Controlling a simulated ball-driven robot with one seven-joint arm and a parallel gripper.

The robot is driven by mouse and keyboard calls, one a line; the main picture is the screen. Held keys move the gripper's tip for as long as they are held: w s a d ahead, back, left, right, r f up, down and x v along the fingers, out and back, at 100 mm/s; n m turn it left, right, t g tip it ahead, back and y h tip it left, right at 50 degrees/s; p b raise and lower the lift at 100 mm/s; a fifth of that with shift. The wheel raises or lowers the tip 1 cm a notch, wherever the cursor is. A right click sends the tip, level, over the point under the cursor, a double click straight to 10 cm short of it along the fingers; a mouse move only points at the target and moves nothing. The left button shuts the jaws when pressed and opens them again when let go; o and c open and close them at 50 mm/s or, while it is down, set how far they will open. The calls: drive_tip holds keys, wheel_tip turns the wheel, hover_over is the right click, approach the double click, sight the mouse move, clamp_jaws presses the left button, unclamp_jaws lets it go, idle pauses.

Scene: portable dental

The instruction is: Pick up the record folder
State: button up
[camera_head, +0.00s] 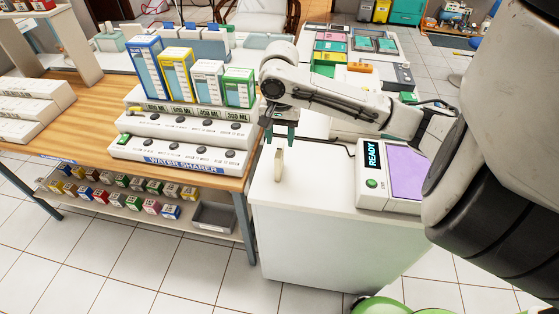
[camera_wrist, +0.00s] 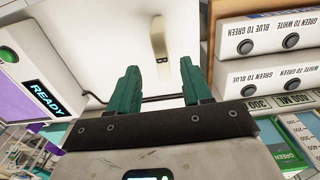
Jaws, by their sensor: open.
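No item in view is clearly labelled as the record folder. A thin beige upright piece (camera_head: 278,165) stands on the white cabinet top; I cannot tell if it is the folder. In the wrist view this beige piece (camera_wrist: 159,38) shows a small dark mark and lies just beyond the fingertips, between their lines. My gripper (camera_head: 279,137) is above it, pointing down. In the wrist view my gripper (camera_wrist: 159,67) has its two green fingers well apart, with nothing between them.
A white device (camera_head: 372,180) with a READY screen and purple panel sits right on the cabinet (camera_head: 330,235). The water sharer rack (camera_head: 180,140) with buttons and coloured boxes stands left on a wooden table. A back table (camera_head: 350,80) holds coloured items.

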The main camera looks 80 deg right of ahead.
sight(279, 149)
drive_tip(key=shift+w+f+p, duration=0.1)
drive_tip(key=shift+f+p, duration=0.45)
drive_tip(key=shift+f, duration=2.4)
drive_tip(key=shift+c, duration=0.3)
clamp_jaws()
